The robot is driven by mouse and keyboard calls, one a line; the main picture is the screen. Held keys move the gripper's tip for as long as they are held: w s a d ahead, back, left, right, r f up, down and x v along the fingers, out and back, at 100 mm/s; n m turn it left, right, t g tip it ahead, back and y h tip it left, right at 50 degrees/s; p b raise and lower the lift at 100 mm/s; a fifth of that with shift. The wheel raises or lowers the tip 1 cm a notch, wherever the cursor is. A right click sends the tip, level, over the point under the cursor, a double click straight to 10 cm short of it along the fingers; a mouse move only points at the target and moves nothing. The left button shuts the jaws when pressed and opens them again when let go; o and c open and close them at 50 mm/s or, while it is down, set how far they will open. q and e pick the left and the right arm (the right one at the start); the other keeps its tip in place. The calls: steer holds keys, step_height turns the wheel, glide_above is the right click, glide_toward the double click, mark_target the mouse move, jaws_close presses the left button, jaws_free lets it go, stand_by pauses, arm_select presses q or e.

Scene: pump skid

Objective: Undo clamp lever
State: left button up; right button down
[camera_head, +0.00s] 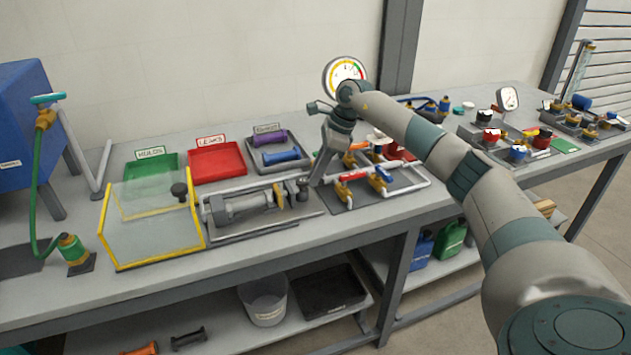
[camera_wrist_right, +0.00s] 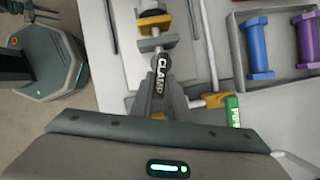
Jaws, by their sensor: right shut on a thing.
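The clamp lever (camera_wrist_right: 160,72) shows in the right wrist view as a dark handle marked CLAMP, below a yellow and grey clamp block (camera_wrist_right: 154,25). My right gripper (camera_wrist_right: 165,98) is shut on the lever's handle. In the head view my right gripper (camera_head: 316,178) reaches down to the right end of the grey cylinder assembly (camera_head: 240,206). It hides most of the lever there.
A clear guard with a yellow frame (camera_head: 203,236) stands left of the cylinder. Green (camera_head: 150,178), red (camera_head: 216,164) and grey trays lie behind. Pipes with a red-handled valve (camera_head: 352,177) are close on the right. The bench front edge is clear.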

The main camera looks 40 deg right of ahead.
arm_select(q)
steer(key=shift+s+a+f+g+b, duration=0.45)
steer(key=shift+a+f+g+b, duration=0.15)
steer(key=shift+a+f, duration=0.15)
arm_select(e)
steer(key=shift+w+d+r+n+g, duration=0.15)
steer(key=shift+w+n+g, duration=0.2)
steer(key=shift+n, duration=0.6)
steer(key=shift+w+d+n+g, duration=0.15)
steer(key=shift+w+n+g, duration=0.15)
steer(key=shift+n, duration=0.65)
steer(key=c, duration=2)
jaws_free()
